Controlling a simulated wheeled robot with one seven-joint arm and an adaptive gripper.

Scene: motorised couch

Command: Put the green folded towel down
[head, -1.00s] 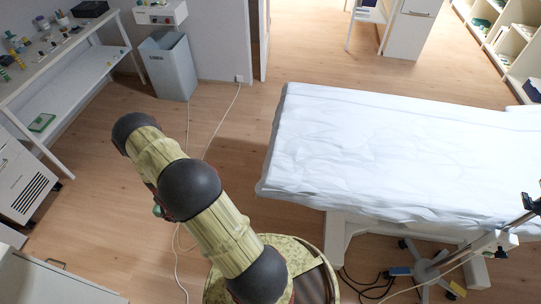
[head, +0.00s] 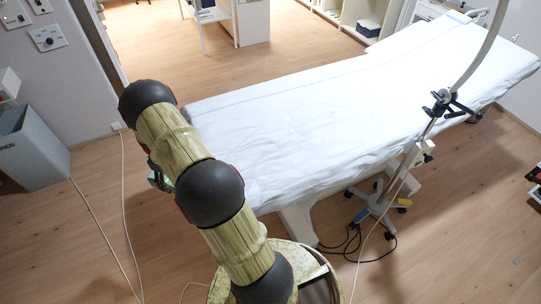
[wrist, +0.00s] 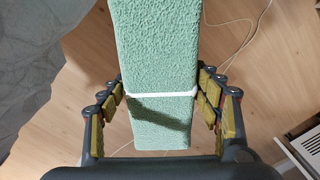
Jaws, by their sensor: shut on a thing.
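The green folded towel (wrist: 158,50) fills the middle of the wrist view, long side up and down, with a white band (wrist: 160,95) around it. My gripper (wrist: 160,88) is shut on it, its jointed fingers along both sides. In the head view my arm hides most of the gripper, and only a small green bit of the towel (head: 158,181) shows left of the arm. The towel is held above the wooden floor, near the couch's left end. The motorised couch (head: 290,120) has a white sheet with a broad bare top.
A pole on a wheeled foot (head: 378,205) stands at the couch's near side, with cables on the floor. A grey bin (head: 32,150) stands by the left wall. A pale cable (head: 95,225) crosses the floor at left. Floor between bin and couch is mostly clear.

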